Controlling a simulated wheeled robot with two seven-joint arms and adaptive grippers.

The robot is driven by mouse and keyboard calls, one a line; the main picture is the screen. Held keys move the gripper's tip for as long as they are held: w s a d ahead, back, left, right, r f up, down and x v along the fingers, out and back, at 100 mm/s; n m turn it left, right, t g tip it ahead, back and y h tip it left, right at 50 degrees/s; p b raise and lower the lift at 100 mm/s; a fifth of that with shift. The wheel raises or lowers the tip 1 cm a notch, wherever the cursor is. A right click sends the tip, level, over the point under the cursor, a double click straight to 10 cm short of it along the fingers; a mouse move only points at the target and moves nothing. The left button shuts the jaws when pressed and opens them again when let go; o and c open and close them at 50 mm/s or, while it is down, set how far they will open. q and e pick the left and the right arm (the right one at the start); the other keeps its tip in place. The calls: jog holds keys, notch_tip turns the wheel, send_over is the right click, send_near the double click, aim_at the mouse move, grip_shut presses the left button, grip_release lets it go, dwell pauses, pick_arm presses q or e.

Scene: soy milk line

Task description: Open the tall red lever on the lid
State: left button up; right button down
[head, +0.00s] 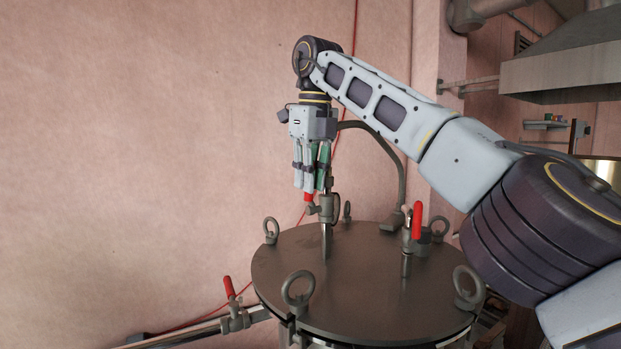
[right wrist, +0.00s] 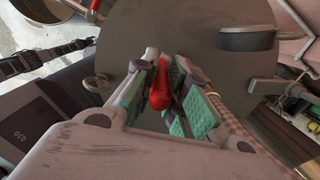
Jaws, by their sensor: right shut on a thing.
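The round metal lid (head: 300,255) carries two valves with red levers. The taller valve stands on a thin pipe near the lid's back. Its red lever (head: 309,197) shows only at its lower end, below my right gripper (head: 311,180), whose fingers point down and hide the rest. In the right wrist view the red lever (right wrist: 160,88) lies between the green finger pads of my right gripper (right wrist: 175,105), which is shut on it. My left gripper is in neither view.
A second red lever (head: 417,221) stands upright on a shorter valve at the lid's right. A third red lever (head: 229,287) is on a side pipe at lower left. Metal rings (head: 298,289) rise around the lid's rim. A curved bar (head: 396,165) arches behind my gripper.

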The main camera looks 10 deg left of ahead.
dwell(0.5)
jog(key=c, duration=1.6)
grip_release()
jog(key=shift+o, duration=1.1)
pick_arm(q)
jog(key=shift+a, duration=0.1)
pick_arm(e)
jog(key=shift+a, duration=0.1)
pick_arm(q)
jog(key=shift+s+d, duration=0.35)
pick_arm(e)
jog(key=shift+s+d+f+t+y, duration=0.15)
jog(key=shift+s+d+t+y, duration=0.25)
jog(key=shift+t, duration=0.25)
jog(key=shift+s+d+f+t+y, duration=0.15)
jog(key=shift+s+d+t+y, duration=0.15)
jog(key=shift+s+t+y, duration=0.3)
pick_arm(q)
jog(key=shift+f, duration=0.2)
pick_arm(e)
jog(key=shift+s+d+f+t+y, duration=0.25)
jog(key=shift+t+y, duration=0.1)
jog(key=shift+t, duration=0.25)
jog(key=shift+s+d+f+t+y, duration=0.25)
jog(key=shift+t+y, duration=0.1)
jog(key=shift+t, duration=0.2)
